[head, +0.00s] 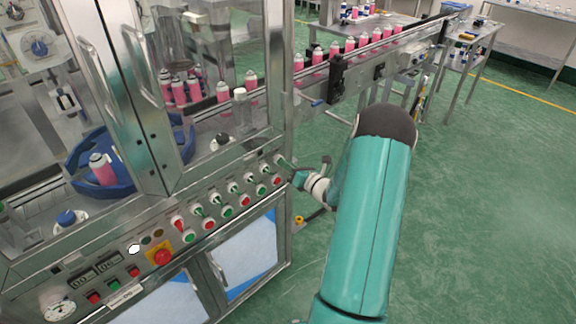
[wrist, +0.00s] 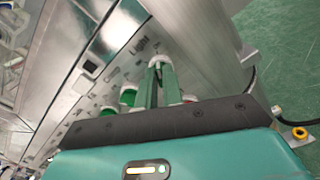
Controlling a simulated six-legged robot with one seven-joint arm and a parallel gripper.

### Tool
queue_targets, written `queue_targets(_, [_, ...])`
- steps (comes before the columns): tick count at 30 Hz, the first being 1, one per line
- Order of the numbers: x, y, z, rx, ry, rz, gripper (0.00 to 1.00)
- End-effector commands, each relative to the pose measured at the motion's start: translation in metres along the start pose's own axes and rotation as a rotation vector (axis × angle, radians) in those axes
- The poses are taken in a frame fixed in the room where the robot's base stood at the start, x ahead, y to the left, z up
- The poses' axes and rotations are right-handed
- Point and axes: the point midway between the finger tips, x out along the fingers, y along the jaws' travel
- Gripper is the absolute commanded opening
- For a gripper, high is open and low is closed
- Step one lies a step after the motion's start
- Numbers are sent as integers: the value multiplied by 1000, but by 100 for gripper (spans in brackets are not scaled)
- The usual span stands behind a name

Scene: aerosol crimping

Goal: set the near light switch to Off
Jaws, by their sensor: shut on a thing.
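The control panel's upper row holds several rotary switches with white round bases. The switch at its right end (head: 278,159) is the near light switch. In the wrist view its pale base (wrist: 160,60) sits beside the printed word LIGHT. My gripper (head: 298,176) is at this right end of the panel, by the switch. In the wrist view my gripper (wrist: 158,86) has narrow green parts reaching to the switch, and it is shut on the switch's handle. The handle is mostly hidden between the fingers, so its exact angle is unclear.
Other switches (head: 233,188) and a row of green and red buttons (head: 245,200) lie close by on the panel. A red emergency stop (head: 161,257) is further left. A metal frame post (wrist: 195,50) stands close beside the gripper. Open green floor (head: 480,200) lies right.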

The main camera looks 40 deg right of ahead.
Motion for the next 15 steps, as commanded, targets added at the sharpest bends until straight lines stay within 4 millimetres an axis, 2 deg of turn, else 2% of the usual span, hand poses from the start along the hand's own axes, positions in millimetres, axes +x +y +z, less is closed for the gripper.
queue_targets(8, [0,0,0,-37,0,0,0])
queue_targets(15, [0,1,0,-161,1,0,0])
